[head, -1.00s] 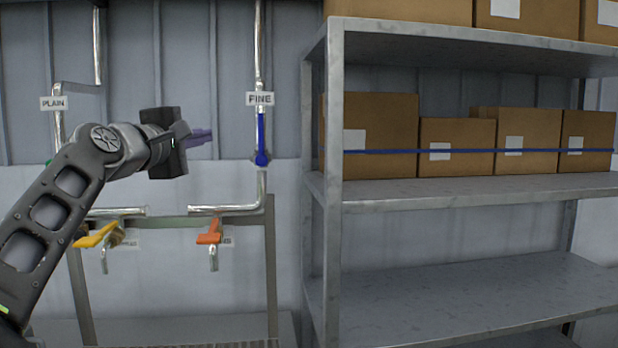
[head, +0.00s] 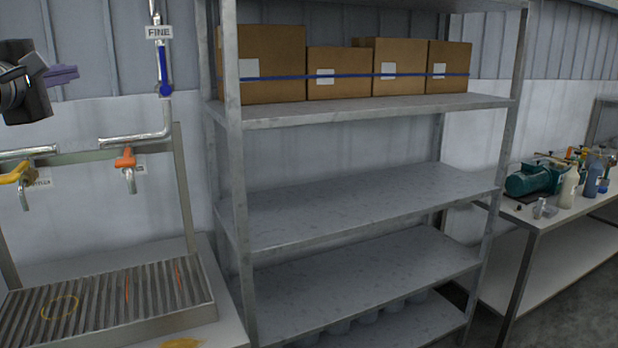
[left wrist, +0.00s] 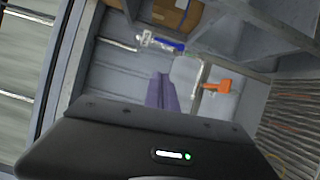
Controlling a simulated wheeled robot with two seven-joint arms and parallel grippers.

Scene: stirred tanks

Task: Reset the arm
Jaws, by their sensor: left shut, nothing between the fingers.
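My left gripper (head: 62,74) is at the upper left of the head view, its dark body partly cut off by the frame edge. Its purple fingers are shut with nothing between them and point right, towards the pipe labelled FINE. In the left wrist view its fingers (left wrist: 162,92) show together in the middle, touching nothing that I can see. The blue valve handle (head: 163,72) on the FINE pipe is to the right of the fingers in the head view, hanging vertically along the pipe. My right gripper is in neither view.
Orange (head: 125,158) and yellow (head: 14,174) tap handles sit above a ribbed drain tray (head: 105,300). A metal shelf rack (head: 370,106) with cardboard boxes stands in the middle. A bench (head: 548,217) with bottles and a green machine (head: 530,180) is at the right.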

